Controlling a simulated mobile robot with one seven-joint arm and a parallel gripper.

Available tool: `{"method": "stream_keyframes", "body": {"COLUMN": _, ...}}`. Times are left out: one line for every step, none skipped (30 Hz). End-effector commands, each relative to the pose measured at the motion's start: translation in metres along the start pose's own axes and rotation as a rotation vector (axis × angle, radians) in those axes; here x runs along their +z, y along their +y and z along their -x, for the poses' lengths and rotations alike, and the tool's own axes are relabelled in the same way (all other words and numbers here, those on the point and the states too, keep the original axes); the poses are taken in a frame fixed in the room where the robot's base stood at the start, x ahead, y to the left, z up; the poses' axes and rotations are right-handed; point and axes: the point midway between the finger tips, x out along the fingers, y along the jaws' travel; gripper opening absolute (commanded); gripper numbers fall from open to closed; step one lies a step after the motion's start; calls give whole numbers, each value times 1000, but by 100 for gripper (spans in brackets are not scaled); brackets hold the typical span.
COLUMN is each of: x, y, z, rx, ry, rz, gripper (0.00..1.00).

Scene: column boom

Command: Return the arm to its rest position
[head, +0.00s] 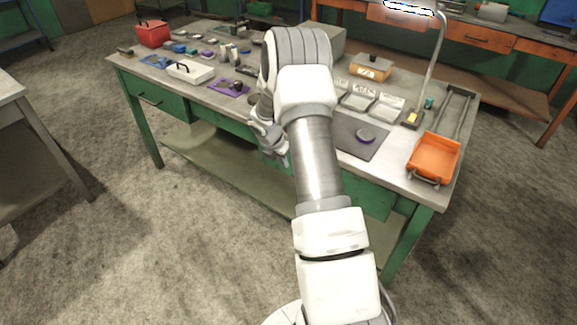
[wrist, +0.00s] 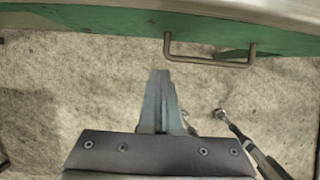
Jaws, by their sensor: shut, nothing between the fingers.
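My gripper (wrist: 160,75) shows in the wrist view with its fingers together and nothing between them. It points down past the front edge of the green workbench, over the grey floor. In the head view my arm reaches forward to the bench (head: 232,101) and bends down at its front edge. My gripper (head: 283,162) shows there only in part, left of the arm, in front of the bench.
A drawer handle (wrist: 210,60) is close ahead in the wrist view. On the bench stand an orange tray (head: 433,158), a lamp (head: 436,55), a red box (head: 152,33) and a white tray (head: 190,72). Floor at the front left is clear.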

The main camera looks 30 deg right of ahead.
Motion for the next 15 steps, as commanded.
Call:
{"method": "stream_keyframes", "body": {"x": 1, "y": 0, "z": 13, "rx": 1, "ry": -1, "rz": 1, "gripper": 0}}
{"method": "stream_keyframes", "body": {"x": 0, "y": 0, "z": 18, "rx": 1, "ry": -1, "rz": 1, "gripper": 0}}
{"method": "stream_keyframes", "body": {"x": 1, "y": 1, "z": 24, "rx": 2, "ry": -1, "rz": 2, "gripper": 0}}
{"method": "stream_keyframes", "body": {"x": 0, "y": 0, "z": 28, "rx": 1, "ry": -1, "rz": 2, "gripper": 0}}
{"method": "stream_keyframes", "body": {"x": 0, "y": 0, "z": 32, "rx": 1, "ry": 0, "rz": 2, "gripper": 0}}
{"method": "stream_keyframes", "body": {"x": 0, "y": 0, "z": 37, "rx": 0, "ry": 0, "rz": 1, "gripper": 0}}
{"method": "stream_keyframes", "body": {"x": 0, "y": 0, "z": 39, "rx": 0, "ry": 0, "rz": 1, "gripper": 0}}
{"method": "stream_keyframes", "body": {"x": 0, "y": 0, "z": 42, "rx": 0, "ry": 0, "rz": 1, "gripper": 0}}
{"method": "stream_keyframes", "body": {"x": 0, "y": 0, "z": 44, "rx": -1, "ry": 1, "rz": 1, "gripper": 0}}
{"method": "stream_keyframes", "body": {"x": 0, "y": 0, "z": 45, "rx": -1, "ry": 1, "rz": 1, "gripper": 0}}
{"method": "stream_keyframes", "body": {"x": -1, "y": 0, "z": 46, "rx": -1, "ry": 1, "rz": 1, "gripper": 0}}
{"method": "stream_keyframes", "body": {"x": -1, "y": 0, "z": 47, "rx": -1, "ry": 1, "rz": 1, "gripper": 0}}
{"method": "stream_keyframes", "body": {"x": -1, "y": 0, "z": 47, "rx": -1, "ry": 1, "rz": 1, "gripper": 0}}
{"method": "stream_keyframes", "body": {"x": -1, "y": 0, "z": 48, "rx": -1, "ry": 1, "rz": 1, "gripper": 0}}
{"method": "stream_keyframes", "body": {"x": -1, "y": 0, "z": 48, "rx": -1, "ry": 1, "rz": 1, "gripper": 0}}
